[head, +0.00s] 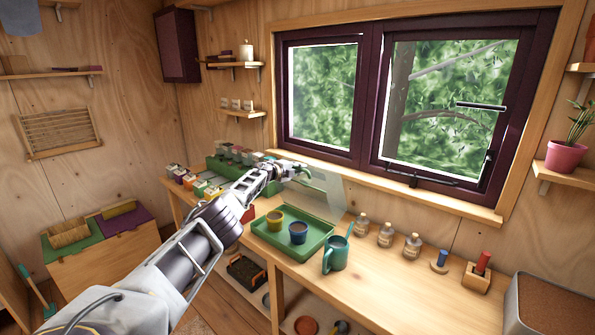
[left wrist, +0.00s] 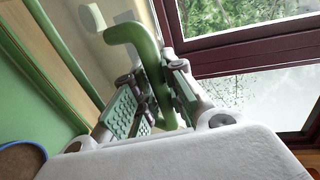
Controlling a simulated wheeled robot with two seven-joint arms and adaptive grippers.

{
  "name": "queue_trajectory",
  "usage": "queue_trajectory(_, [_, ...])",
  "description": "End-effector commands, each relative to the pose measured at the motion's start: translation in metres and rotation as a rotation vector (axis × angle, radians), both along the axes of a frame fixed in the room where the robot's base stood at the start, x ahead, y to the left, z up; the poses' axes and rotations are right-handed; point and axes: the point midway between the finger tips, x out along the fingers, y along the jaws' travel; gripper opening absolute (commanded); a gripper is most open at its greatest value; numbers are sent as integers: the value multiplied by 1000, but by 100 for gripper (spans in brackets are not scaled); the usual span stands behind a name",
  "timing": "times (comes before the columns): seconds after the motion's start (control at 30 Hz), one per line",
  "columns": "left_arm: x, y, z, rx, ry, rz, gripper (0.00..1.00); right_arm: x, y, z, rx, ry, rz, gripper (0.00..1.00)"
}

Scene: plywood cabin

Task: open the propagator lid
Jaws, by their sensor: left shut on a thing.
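The propagator is a green tray (head: 262,238) on the bench below the window, holding a yellow pot (head: 275,220) and a blue pot (head: 298,232). Its clear lid (head: 325,188) is raised and stands tilted at the back of the tray, towards the window. My left gripper (head: 297,172) is at the lid's upper left part. In the left wrist view its padded fingers (left wrist: 150,105) are shut on the curved green lid handle (left wrist: 140,40). The grip partly hides the handle. My right gripper is not in view.
A teal watering can (head: 336,255) stands against the tray's front right. Several bottles (head: 386,235) stand right of the tray, with a dibber block (head: 477,277) farther right. Seed packets (head: 200,185) fill the bench's left end. The window (head: 440,100) is close behind the lid.

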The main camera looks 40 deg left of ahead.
Motion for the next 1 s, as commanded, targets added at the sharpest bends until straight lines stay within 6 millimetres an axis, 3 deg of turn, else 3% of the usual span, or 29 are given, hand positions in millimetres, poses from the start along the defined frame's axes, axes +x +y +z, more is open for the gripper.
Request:
queue_trajectory(0.03, [2,-7,-3,7,8,-11,0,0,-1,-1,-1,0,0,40])
queue_trajectory(0.67, [2,-3,1,7,12,-4,0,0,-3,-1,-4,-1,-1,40])
queue_trajectory(0.7, [2,-3,1,7,12,-3,18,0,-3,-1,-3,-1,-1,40])
queue_trajectory(0.83, [2,-2,2,6,12,-1,34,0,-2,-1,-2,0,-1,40])
queue_trajectory(1.0, [1,0,2,4,12,1,35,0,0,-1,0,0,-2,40])
